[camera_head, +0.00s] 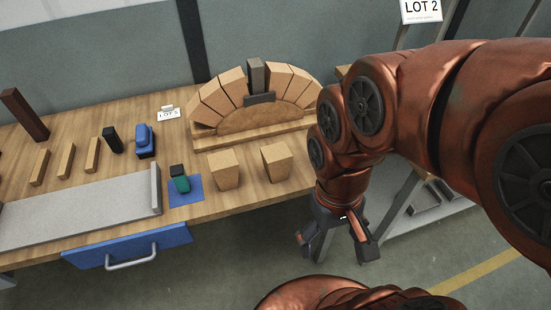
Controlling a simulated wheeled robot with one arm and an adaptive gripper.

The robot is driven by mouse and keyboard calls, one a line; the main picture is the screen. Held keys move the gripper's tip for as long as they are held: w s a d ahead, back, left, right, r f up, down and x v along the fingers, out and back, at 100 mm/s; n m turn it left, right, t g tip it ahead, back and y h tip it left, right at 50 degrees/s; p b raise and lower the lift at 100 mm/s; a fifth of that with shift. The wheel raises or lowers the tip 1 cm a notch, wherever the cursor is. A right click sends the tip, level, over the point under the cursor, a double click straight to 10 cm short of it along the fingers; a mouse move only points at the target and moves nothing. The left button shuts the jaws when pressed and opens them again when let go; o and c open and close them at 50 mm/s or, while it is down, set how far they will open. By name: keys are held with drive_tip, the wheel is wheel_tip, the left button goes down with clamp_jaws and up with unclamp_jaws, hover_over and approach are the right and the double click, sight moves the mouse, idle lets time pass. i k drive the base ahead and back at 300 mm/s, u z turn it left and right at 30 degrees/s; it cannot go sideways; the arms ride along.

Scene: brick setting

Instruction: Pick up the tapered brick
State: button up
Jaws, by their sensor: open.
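Two loose tapered bricks stand on the wooden table in front of the arch: one tan tapered brick (224,171) on the left and another tan tapered brick (276,162) on the right. Both look wider at the top than at the bottom. More tapered tan bricks (233,84) form the arch, with a grey block (256,76) at its crown. My gripper (335,246) points down beyond the table's front right edge, to the right of and nearer than both loose bricks. It is open and empty, and touches neither brick.
The table (245,198) also holds a blue tool (145,140), a green-and-black item (180,180) on a blue mat (186,199), slim tan bricks (66,160), a dark brown post (24,115) and a long grey slab (85,208). A blue drawer (128,247) juts out in front.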

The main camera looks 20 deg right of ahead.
sight(277, 157)
drive_tip(key=k, duration=1.25)
drive_tip(key=u, duration=0.8)
drive_tip(key=i, duration=1.35)
drive_tip(key=z, duration=0.15)
